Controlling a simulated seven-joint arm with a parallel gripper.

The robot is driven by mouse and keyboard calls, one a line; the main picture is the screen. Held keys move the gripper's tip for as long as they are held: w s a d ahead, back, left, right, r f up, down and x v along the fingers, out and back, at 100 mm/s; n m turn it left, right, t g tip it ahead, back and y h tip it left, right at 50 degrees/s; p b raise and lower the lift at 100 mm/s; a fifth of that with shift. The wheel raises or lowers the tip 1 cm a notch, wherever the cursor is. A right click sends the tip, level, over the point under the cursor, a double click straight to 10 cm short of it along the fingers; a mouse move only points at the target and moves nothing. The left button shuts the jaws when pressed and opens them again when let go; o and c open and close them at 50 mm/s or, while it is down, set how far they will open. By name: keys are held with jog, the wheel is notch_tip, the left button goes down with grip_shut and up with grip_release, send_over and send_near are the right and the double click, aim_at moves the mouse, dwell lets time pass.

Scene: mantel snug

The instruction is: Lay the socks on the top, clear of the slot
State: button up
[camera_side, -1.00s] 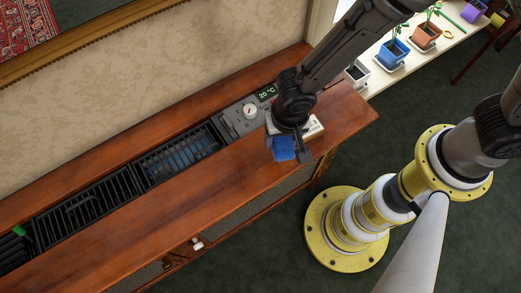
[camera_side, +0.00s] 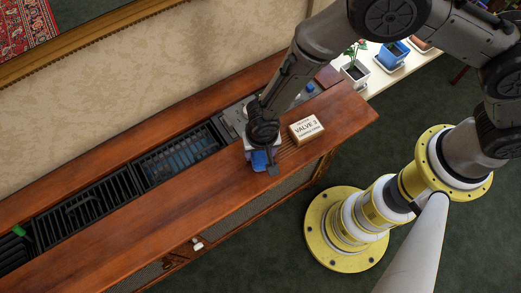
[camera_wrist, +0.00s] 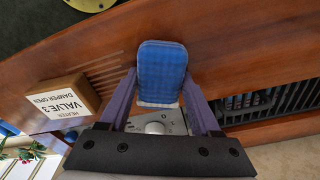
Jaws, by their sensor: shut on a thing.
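My gripper (camera_side: 262,165) is shut on the blue socks (camera_wrist: 161,72), a ribbed, rounded bundle between its purple fingers in the wrist view. In the side view the socks (camera_side: 259,160) are partly hidden by the gripper. They are over the wooden top (camera_side: 205,192), left of the valve sign; I cannot tell whether they touch it. The slot (camera_side: 85,208), with black grilles, runs along the back of the top. The grille (camera_wrist: 262,100) is to the right of the socks in the wrist view.
A wooden block sign reading VALVE 3 (camera_side: 306,128) stands on the top just right of the gripper. A grey control panel (camera_side: 232,121) lies behind it. A small blue thing (camera_side: 311,88) is at the right end. The front left of the top is clear.

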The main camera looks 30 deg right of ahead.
aim_at(262, 157)
jog(key=shift+s+d+f, duration=0.1)
jog(key=shift+f, duration=0.6)
jog(key=o, duration=1.3)
jog(key=shift+o, duration=0.2)
jog(key=shift+r, duration=0.5)
notch_tip(262, 157, up, 12)
jog(key=s, duration=0.1)
jog(key=shift+a+r, duration=0.2)
jog(key=shift+a, duration=0.15)
jog(key=shift+s, duration=0.1)
